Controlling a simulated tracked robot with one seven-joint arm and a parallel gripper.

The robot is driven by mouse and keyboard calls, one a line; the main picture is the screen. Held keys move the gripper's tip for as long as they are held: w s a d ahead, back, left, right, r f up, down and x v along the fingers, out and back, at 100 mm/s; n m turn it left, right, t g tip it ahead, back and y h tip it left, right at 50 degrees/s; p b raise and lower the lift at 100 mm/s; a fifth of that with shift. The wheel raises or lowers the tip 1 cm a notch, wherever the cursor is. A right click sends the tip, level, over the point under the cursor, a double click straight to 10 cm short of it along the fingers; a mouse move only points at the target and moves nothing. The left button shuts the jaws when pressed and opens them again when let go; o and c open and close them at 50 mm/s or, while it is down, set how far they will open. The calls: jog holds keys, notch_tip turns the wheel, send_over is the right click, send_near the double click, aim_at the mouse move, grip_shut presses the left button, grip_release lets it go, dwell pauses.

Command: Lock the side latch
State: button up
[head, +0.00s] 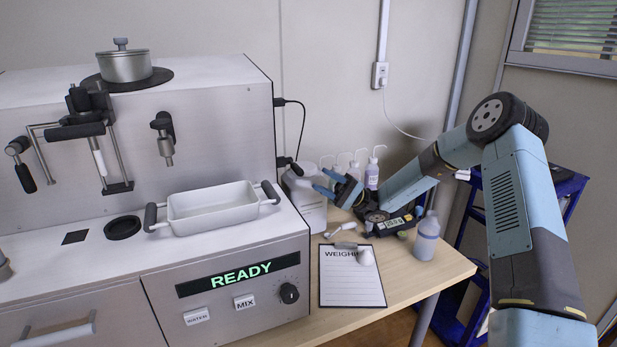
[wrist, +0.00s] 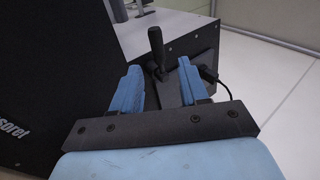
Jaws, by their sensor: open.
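The side latch is a black lever with a thick grip (wrist: 156,42). In the wrist view it stands nearly upright against the analyser's dark side panel (wrist: 192,48). In the head view a black handle (head: 284,161) sticks out of the analyser's right side. My gripper (head: 319,180) is to the right of that side, with its blue fingers pointing left toward it. In the wrist view my gripper (wrist: 160,68) is open and empty, and the lever shows between and beyond its fingertips. I cannot tell whether a finger touches it.
A black cable (wrist: 207,76) plugs into the side panel close to the right finger. A white jug (head: 309,205), several wash bottles (head: 372,172) and a scale (head: 392,226) stand near my gripper. A clipboard (head: 350,285) and a bottle (head: 427,238) are on the table.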

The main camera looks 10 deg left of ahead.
jog(key=v, duration=0.5)
jog(key=shift+w+d, duration=0.15)
jog(key=shift+d, duration=0.25)
jog(key=s+d+r+t+h, duration=0.1)
jog(key=s+r+h, duration=0.3)
jog(key=s+h, duration=0.35)
jog(key=s+d+r+t+h, duration=0.1)
jog(key=s+r+h, duration=0.4)
jog(key=s, duration=0.4)
jog(key=s+d+r+m+t+h, duration=0.2)
jog(key=s+d+r+t+h, duration=0.2)
jog(key=s+d, duration=0.6)
jog(key=s+d+r+m+t+h, duration=0.1)
jog(key=s+d+r+t+h, duration=0.3)
jog(key=s+d+t+h, duration=0.2)
jog(key=s+d+t, duration=0.2)
jog(key=s+d, duration=0.2)
jog(key=shift+r+m+t, duration=0.2)
jog(key=shift+m+t, duration=0.2)
jog(key=shift+h, duration=0.25)
